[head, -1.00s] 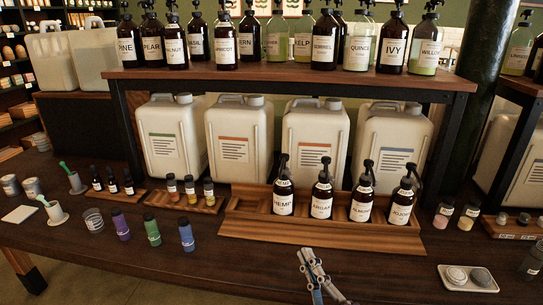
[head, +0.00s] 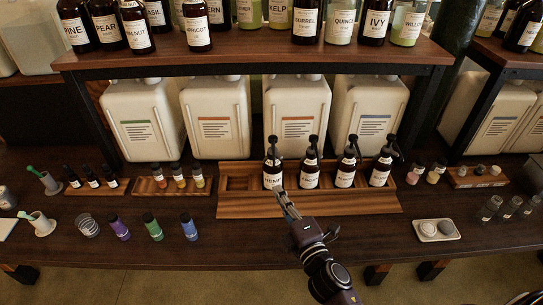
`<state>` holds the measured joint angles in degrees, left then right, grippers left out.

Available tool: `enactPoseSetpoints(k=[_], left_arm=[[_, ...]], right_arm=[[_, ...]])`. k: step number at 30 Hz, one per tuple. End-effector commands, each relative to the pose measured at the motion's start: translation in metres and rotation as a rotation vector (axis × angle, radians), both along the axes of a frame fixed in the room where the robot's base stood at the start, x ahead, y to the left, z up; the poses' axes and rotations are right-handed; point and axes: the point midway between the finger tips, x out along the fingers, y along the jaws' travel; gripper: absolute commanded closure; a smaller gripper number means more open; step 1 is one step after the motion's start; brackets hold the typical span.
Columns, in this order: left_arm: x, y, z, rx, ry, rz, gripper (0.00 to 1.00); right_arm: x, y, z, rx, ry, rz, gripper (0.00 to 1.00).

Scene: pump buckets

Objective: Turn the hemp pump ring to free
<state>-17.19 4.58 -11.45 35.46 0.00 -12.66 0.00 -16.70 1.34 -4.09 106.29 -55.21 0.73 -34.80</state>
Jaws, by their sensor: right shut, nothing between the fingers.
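The hemp pump bottle (head: 272,168) is the leftmost of the dark bottles with white labels and black pump heads in the wooden tray (head: 300,204). It stands upright, and its pump head and collar show. The ring is too small here to tell how it is turned. My right gripper (head: 281,194) is shut and empty. In the picture its fingertips overlap the tray's front, just below the hemp bottle's label. I cannot tell whether they touch anything. My left gripper is not in view.
Other pump bottles (head: 311,172) stand close to the right of the hemp bottle. Large white canisters (head: 215,120) stand behind, under a shelf (head: 250,60) of bottles. Small colored vials (head: 152,227) stand at left and a white dish (head: 436,231) lies at right. The tray's left end is empty.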

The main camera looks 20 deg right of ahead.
Motion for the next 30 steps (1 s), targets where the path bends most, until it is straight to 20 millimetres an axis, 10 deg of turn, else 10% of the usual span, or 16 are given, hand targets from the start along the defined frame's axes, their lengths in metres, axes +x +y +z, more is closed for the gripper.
enactPoseSetpoints(k=[13, 30], left_arm=[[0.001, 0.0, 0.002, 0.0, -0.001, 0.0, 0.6], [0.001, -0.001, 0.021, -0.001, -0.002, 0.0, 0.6]], right_arm=[[0.01, 0.001, 0.001, 0.002, -0.002, 0.0, 1.0], [0.104, -0.001, 0.002, 0.0, 0.001, -0.002, 1.0]])
